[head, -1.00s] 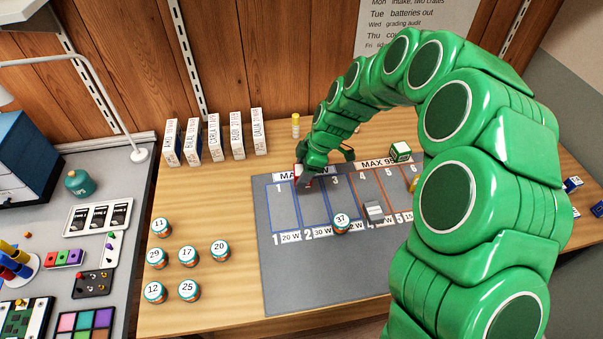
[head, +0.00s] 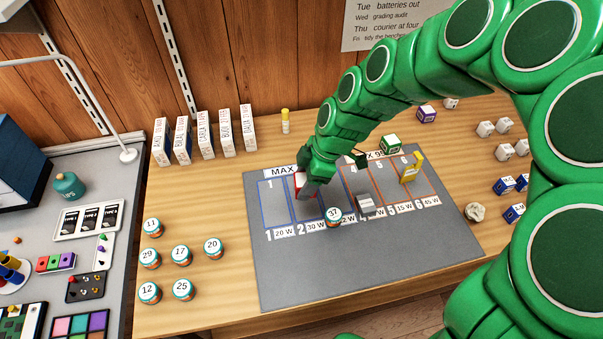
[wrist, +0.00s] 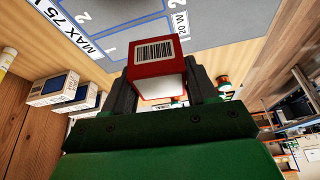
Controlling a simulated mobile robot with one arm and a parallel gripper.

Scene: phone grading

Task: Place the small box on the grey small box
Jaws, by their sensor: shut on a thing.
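My gripper (head: 309,190) is over lane 2 of the grey mat in the head view. It is shut on a small red and white box (wrist: 155,55) with a barcode on its end, held between the fingers in the wrist view. A red and white sliver of this box (head: 299,182) shows beside the fingers in the head view; the rest is hidden. The grey small box (head: 366,205) lies on the mat around lane 4, to the right of my gripper and apart from it. Its top looks bare.
A numbered jar marked 37 (head: 333,217) stands between my gripper and the grey box. A green and white box (head: 391,144) and a yellow item (head: 411,169) stand at the mat's right. The front of the grey mat (head: 350,265) is clear.

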